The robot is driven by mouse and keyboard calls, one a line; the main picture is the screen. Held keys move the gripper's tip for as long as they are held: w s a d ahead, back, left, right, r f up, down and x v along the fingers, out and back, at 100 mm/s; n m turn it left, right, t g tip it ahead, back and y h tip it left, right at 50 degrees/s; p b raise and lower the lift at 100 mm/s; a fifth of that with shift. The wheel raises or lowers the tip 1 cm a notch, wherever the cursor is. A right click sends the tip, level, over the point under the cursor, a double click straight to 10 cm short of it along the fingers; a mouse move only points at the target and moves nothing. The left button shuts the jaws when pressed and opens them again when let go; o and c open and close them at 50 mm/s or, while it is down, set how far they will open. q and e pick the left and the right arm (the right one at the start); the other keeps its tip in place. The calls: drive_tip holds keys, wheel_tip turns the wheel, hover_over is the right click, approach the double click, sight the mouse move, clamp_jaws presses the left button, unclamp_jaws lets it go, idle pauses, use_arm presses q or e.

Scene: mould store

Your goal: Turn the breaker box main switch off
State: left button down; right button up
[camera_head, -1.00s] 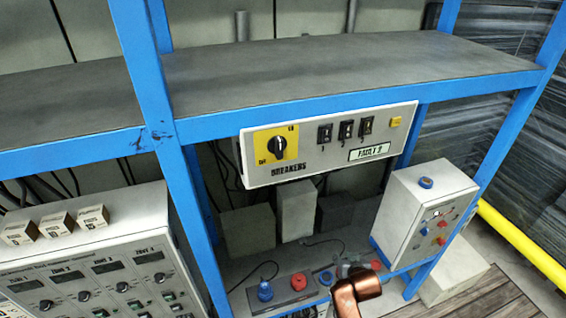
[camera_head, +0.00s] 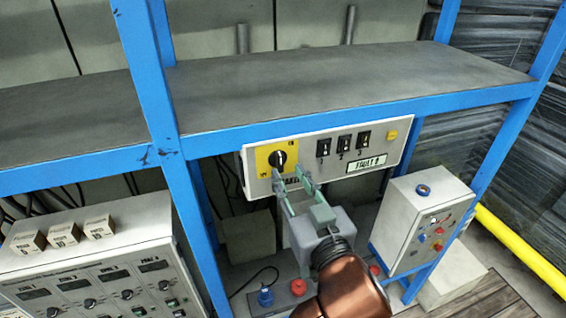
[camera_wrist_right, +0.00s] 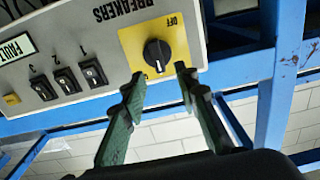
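The main switch (camera_head: 278,158) is a black rotary knob on a yellow plate (camera_head: 262,166) at the left end of the white breaker box (camera_head: 312,160). It also shows in the right wrist view (camera_wrist_right: 157,53), which sees the box upside down. There its light mark points away from the OFF word. My right gripper (camera_head: 290,180) is open, its two green-grey fingers pointing at the knob from below right in the head view. In the wrist view the fingertips (camera_wrist_right: 160,85) are apart, just short of the knob, with nothing between them. My left gripper is not in view.
Three black breaker switches (camera_head: 343,146), a FAULT label (camera_head: 366,164) and a yellow button (camera_head: 391,135) are right of the knob. The blue shelf beam (camera_head: 330,114) runs just above the box, and a blue post (camera_head: 180,185) stands left. A white control box (camera_head: 420,225) stands lower right.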

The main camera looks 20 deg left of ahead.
sight(281, 161)
drive_tip(key=x, duration=0.5)
drive_tip(key=shift+p, duration=0.35)
drive_tip(key=shift+d, duration=0.1)
clamp_jaws()
